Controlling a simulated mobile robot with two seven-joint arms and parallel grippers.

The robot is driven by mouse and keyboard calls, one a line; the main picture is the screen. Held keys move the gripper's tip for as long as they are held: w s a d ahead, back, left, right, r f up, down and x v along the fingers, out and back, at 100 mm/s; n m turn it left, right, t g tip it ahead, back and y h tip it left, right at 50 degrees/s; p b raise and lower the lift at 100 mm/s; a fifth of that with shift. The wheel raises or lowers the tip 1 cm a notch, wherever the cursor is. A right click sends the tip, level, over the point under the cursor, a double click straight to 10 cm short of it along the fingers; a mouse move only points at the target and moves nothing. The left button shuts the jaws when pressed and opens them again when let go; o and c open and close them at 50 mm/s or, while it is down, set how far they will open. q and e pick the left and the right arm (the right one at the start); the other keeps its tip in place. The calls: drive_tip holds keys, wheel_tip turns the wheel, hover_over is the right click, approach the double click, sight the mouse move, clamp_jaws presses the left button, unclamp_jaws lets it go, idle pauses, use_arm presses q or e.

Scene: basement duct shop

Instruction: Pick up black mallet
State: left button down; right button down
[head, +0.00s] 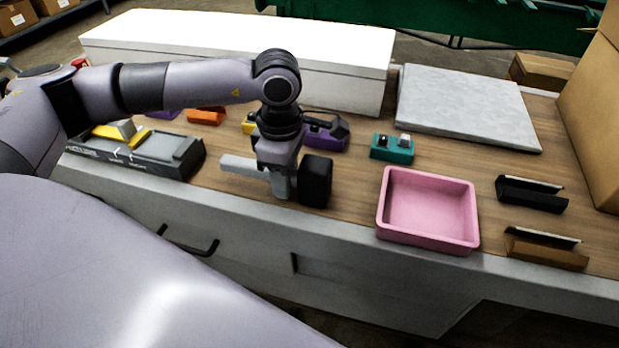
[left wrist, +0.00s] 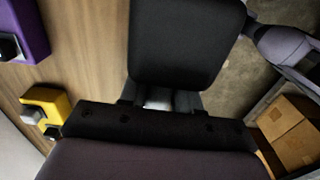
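The black mallet (head: 316,182) has a blocky black head and a pale grey handle that points left in the head view. It is near the front edge of the counter. My left gripper (head: 282,188) points down and is around the handle, just left of the head. In the left wrist view the mallet head (left wrist: 180,40) fills the upper middle and covers much of the left gripper (left wrist: 160,100), with a pale bit of handle between its fingers. I cannot tell whether the head touches the counter. My right gripper is not in view.
A pink tray (head: 384,212) stands to the right, with a teal block (head: 392,150) behind it. Purple (head: 325,139) and yellow (head: 248,125) pieces lie behind the gripper. A dark case (head: 130,152) is at left. Black (head: 532,196) and brown (head: 545,250) channels lie at right.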

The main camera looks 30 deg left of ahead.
use_arm(q)
drive_tip(key=shift+r, duration=0.2)
wheel_tip(320, 180, up, 20)
drive_tip(key=shift+f+p, duration=0.15)
drive_tip(key=shift+p, duration=0.25)
drive_tip(key=c, duration=1.6)
unclamp_jaws()
drive_tip(key=shift+c, duration=1.2)
